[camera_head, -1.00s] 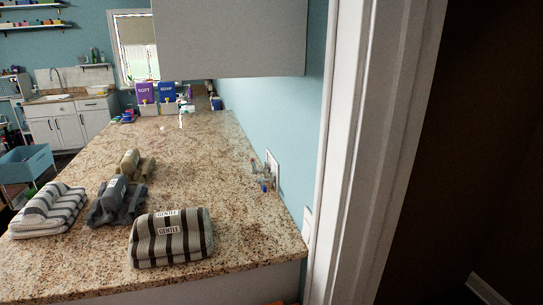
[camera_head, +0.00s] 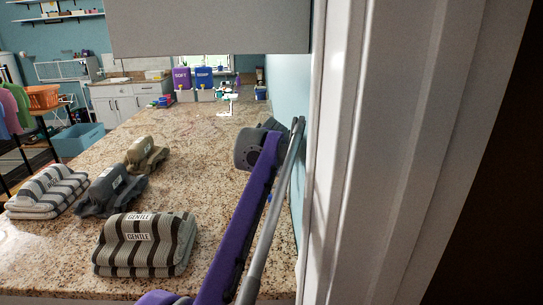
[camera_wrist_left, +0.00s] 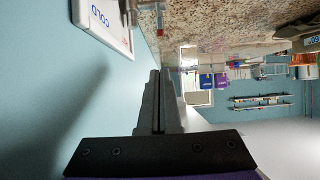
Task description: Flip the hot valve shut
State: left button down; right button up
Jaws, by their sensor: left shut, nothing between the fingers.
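My left arm reaches along the right wall in the head view, with its dark left gripper (camera_head: 271,124) beyond the purple link. In the left wrist view the left gripper (camera_wrist_left: 156,76) is shut and empty, its two dark fingers together. Metal valve fittings (camera_wrist_left: 143,5) show at the top of that view, beside a white wall plate (camera_wrist_left: 105,22) lettered COLD. The fingertips are apart from the fittings. The hot valve's handle cannot be told clearly there. In the head view my arm hides most of the valves. My right gripper is not in view.
Striped folded towels (camera_head: 145,245) labelled GENTLE lie on the granite counter (camera_head: 195,150), with more folded cloths to the left. Purple and blue dispensers (camera_head: 192,78) stand at the far end. A grey cabinet (camera_head: 210,25) hangs above. A white door frame (camera_head: 390,150) is close at right.

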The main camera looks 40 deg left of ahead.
pick_arm(q)
jog(key=x, duration=0.9)
jog(key=shift+w+a+f+p, duration=0.1)
jog(key=shift+a+p, duration=0.1)
jog(key=shift+p, duration=0.2)
notch_tip(320, 180, down, 3)
jog(key=shift+w+a+r, duration=0.1)
jog(key=shift+r, duration=0.1)
jog(key=shift+a+f+b, duration=0.1)
jog(key=shift+f+b, duration=0.2)
jog(key=shift+f, duration=0.25)
jog(key=shift+w, duration=0.1)
